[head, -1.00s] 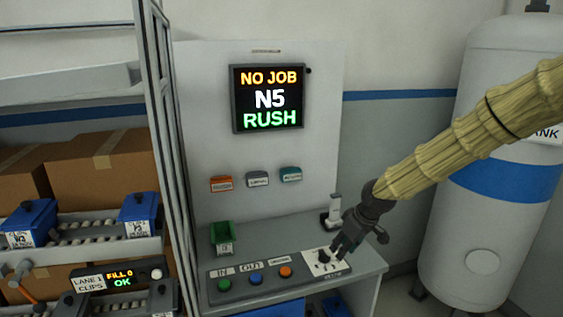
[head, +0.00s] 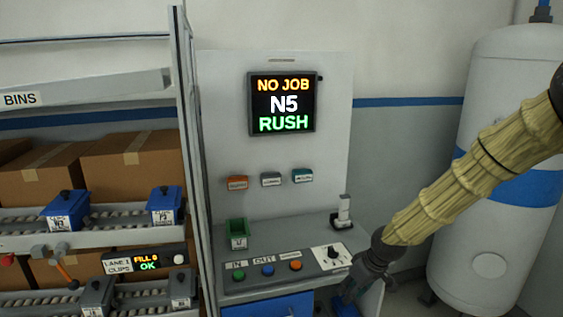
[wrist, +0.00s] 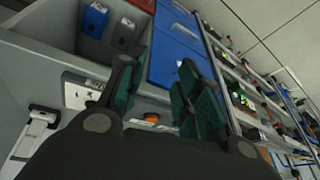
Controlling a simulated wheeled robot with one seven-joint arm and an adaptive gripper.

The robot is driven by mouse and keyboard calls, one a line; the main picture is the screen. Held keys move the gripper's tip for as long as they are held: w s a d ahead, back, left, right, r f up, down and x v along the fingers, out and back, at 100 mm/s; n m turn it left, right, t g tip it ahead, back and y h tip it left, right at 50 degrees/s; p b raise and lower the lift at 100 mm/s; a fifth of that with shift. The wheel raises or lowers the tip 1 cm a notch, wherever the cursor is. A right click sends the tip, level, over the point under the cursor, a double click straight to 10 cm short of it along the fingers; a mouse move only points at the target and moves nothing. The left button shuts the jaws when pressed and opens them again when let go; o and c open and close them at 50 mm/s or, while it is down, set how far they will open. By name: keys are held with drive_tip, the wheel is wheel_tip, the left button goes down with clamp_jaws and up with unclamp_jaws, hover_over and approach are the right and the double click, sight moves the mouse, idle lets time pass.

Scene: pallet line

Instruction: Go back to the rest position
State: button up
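My gripper (head: 350,289) is at the lower right of the head view, at the end of my sleeved arm. It is just off the front right corner of the console (head: 290,232), low beside the panel with the selector knob (head: 332,253). In the wrist view my gripper (wrist: 158,92) shows its two dark green finger pads well apart with nothing between them. The console's orange button (wrist: 151,117) shows between the fingers.
A lane rack (head: 100,235) with blue and grey bins stands on the left. A white tank (head: 490,250) stands on the right. A blue front (head: 268,306) is under the console.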

drive_tip(key=s+a+f+m+g+b, duration=0.1)
drive_tip(key=s+a+f+m+g, duration=0.2)
drive_tip(key=s+f, duration=1.8)
drive_tip(key=s+d+f+m+h, duration=0.1)
drive_tip(key=s+f, duration=0.3)
drive_tip(key=s, duration=0.7)
drive_tip(key=s+d+f+m+h+b, duration=0.1)
drive_tip(key=s+d+f, duration=0.3)
drive_tip(key=s, duration=0.7)
drive_tip(key=shift+d+f+m+h, duration=0.2)
drive_tip(key=shift+f+m+h, duration=0.3)
drive_tip(key=shift+f+m, duration=0.2)
